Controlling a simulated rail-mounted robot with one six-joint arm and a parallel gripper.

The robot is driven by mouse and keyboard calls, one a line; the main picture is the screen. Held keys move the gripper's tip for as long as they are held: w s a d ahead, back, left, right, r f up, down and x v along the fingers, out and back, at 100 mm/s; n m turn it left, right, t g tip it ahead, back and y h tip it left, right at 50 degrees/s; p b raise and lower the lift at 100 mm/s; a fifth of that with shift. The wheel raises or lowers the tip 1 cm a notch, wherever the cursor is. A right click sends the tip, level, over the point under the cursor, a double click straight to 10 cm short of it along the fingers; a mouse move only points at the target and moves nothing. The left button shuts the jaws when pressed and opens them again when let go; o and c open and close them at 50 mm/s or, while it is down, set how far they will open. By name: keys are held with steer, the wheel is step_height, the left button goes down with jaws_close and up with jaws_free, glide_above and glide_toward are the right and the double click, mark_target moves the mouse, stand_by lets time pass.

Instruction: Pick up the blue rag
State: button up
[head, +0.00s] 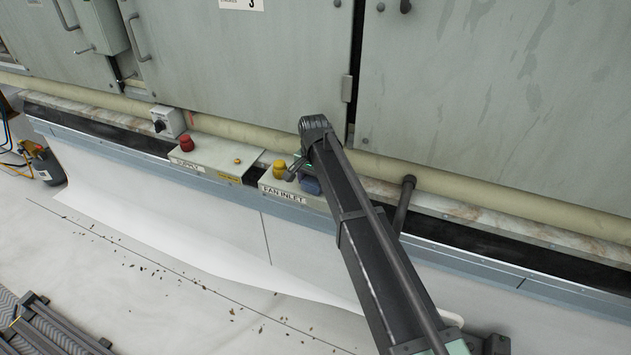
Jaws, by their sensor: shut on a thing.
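The blue rag (311,186) shows as a small dark blue patch beside my arm, at the right end of the FAN INLET box. My gripper (298,170) is at the rag, just right of the yellow knob, and is shut on it. My arm hides most of the gripper and part of the rag. I cannot tell whether the rag touches the box top or hangs just above it.
The FAN INLET box (287,195) carries a yellow knob (279,169). Left of it is the SUPPLY box (213,157) with a red knob (187,143). A beige pipe (240,132) runs behind. A dark upright pipe (404,203) stands right of my arm.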

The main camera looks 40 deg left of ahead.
mark_target(314, 179)
step_height(314, 179, up, 20)
steer(key=p, duration=2)
